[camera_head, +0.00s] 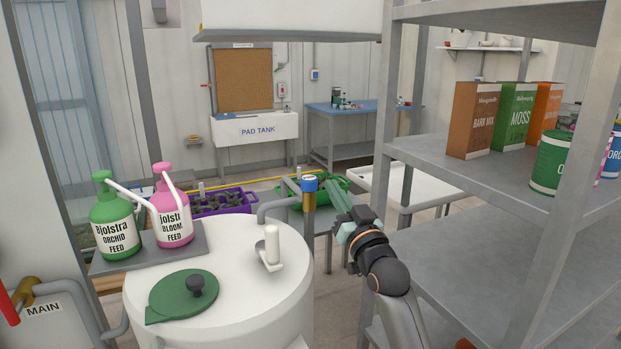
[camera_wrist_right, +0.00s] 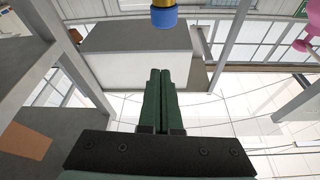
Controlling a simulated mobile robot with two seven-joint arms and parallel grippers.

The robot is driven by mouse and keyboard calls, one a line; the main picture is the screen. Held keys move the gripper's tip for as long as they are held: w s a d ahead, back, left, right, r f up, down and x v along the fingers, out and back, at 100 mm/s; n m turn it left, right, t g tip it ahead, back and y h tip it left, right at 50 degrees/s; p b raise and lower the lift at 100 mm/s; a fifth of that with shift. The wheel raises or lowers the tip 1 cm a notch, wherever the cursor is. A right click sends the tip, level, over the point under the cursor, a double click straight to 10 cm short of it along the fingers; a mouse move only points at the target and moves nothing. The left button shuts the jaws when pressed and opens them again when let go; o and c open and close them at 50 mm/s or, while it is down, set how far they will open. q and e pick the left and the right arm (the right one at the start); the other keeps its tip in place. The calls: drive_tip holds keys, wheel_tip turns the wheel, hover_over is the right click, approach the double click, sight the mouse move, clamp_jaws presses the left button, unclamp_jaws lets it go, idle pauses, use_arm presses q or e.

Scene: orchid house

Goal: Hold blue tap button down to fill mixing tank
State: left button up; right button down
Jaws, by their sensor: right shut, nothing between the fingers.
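The blue tap button (camera_head: 309,183) caps an upright brass tap body (camera_head: 309,200) behind the white mixing tank (camera_head: 235,265). A grey spout (camera_head: 277,208) curves from the tap over the tank's back edge. The tank's round green lid (camera_head: 184,296) sits on its top at the front left. My right gripper (camera_head: 332,190) is shut and empty, just right of the tap in the picture, apart from the button. In the right wrist view the closed fingers (camera_wrist_right: 160,72) point towards the blue button (camera_wrist_right: 164,19), which shows beyond their tips at the top edge. My left gripper is not in view.
Green (camera_head: 116,225) and pink (camera_head: 170,215) feed bottles stand on a grey shelf (camera_head: 180,247) left of the tank. A grey shelving unit (camera_head: 440,160) with boxes and tins stands close on the right. A white overhead cabinet (camera_head: 290,18) hangs above.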

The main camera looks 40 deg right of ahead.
wheel_tip(320, 180, up, 4)
drive_tip(key=f+p, duration=0.1)
drive_tip(key=p, duration=0.1)
hover_over(315, 178)
drive_tip(key=s+a, duration=0.1)
drive_tip(key=s, duration=0.1)
drive_tip(key=shift+w+a+f, duration=0.1)
drive_tip(key=shift+a+f, duration=0.1)
drive_tip(key=shift+f, duration=0.75)
drive_tip(key=shift+w+a+f, duration=0.1)
drive_tip(key=shift+a+f, duration=0.05)
drive_tip(key=shift+f, duration=0.8)
